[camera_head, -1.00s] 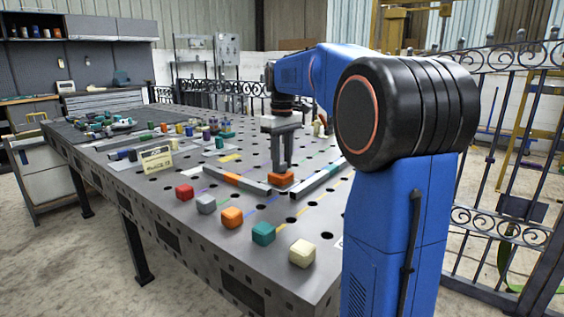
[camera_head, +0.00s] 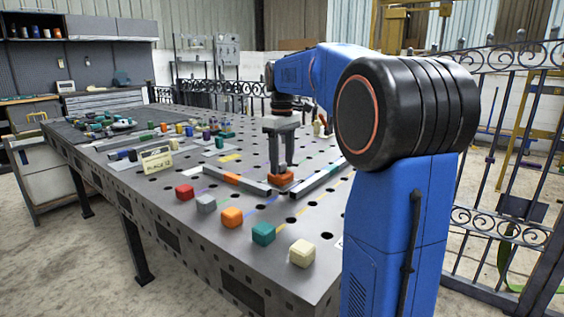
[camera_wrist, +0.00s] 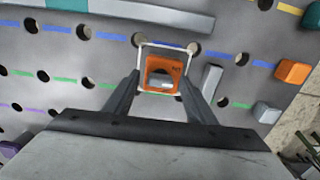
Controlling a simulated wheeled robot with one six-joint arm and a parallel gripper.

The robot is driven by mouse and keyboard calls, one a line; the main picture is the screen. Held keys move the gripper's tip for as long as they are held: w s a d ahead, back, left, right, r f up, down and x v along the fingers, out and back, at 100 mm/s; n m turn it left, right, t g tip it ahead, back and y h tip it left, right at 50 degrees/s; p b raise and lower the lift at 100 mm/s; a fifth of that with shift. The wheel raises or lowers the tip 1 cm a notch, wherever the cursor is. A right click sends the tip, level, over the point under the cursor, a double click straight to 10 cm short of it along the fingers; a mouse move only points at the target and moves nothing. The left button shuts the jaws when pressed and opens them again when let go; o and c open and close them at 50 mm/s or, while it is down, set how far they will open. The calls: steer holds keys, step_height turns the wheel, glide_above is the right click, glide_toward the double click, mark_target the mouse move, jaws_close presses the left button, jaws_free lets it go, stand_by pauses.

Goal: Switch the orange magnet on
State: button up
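The orange magnet (camera_head: 281,179) stands on the grey perforated table at the inner ends of two grey bars. In the wrist view the magnet (camera_wrist: 160,68) shows from above as an orange block with a dark and grey middle, inside a thin pale square outline. My gripper (camera_head: 281,168) is directly above the magnet, pointing down. In the wrist view the fingers of my gripper (camera_wrist: 162,80) are apart, one at each side of the magnet. Whether a fingertip touches it cannot be told. The state of the magnet's switch is not clear.
One bar (camera_head: 236,180) with coloured parts lies left of the magnet, another bar (camera_head: 321,177) right. A row of cubes, red (camera_head: 184,192), grey (camera_head: 206,203), orange (camera_head: 232,217), teal (camera_head: 263,233) and cream (camera_head: 302,253), lines the near edge. A yellow sign (camera_head: 156,160) stands left.

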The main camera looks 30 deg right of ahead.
mark_target(282, 163)
step_height(282, 163, up, 17)
steer(key=shift+r, duration=0.2)
stand_by(0.7)
stand_by(0.5)
